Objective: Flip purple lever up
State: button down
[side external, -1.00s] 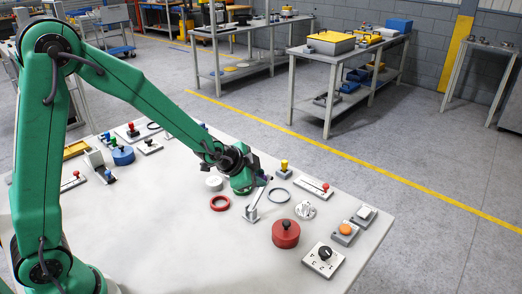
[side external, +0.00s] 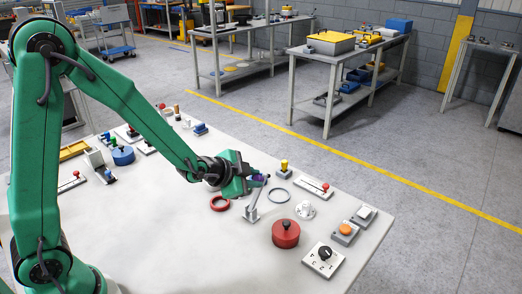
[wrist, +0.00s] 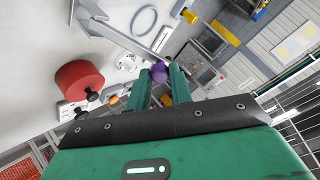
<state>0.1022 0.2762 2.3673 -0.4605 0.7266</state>
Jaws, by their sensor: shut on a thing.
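The purple lever has a grey shaft (side external: 254,200) rising from a small base on the table, tilted slightly right of upright in the side view. Its purple ball knob (wrist: 159,72) shows in the wrist view between my two fingers. My gripper (side external: 262,180) is shut on this knob, reaching it from the left in the side view. The fingers partly cover the knob in the side view. In the wrist view the grey shaft runs from the knob toward the upper left.
A red ring (side external: 220,203) lies left of the lever and a blue-grey ring (side external: 279,195) right of it. A yellow-topped control (side external: 284,168) stands behind. A red cylinder (side external: 285,234), a white dial (side external: 305,209) and a black-knobbed plate (side external: 323,260) are nearer the front right.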

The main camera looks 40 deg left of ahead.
jog(key=c, duration=1.3)
grip_release()
jog(key=shift+d, duration=0.15)
jog(key=shift+o, duration=0.2)
jog(key=shift+s, duration=0.1)
jog(key=v, duration=0.7)
jog(key=shift+s+r, duration=0.2)
jog(key=shift+s, duration=0.05)
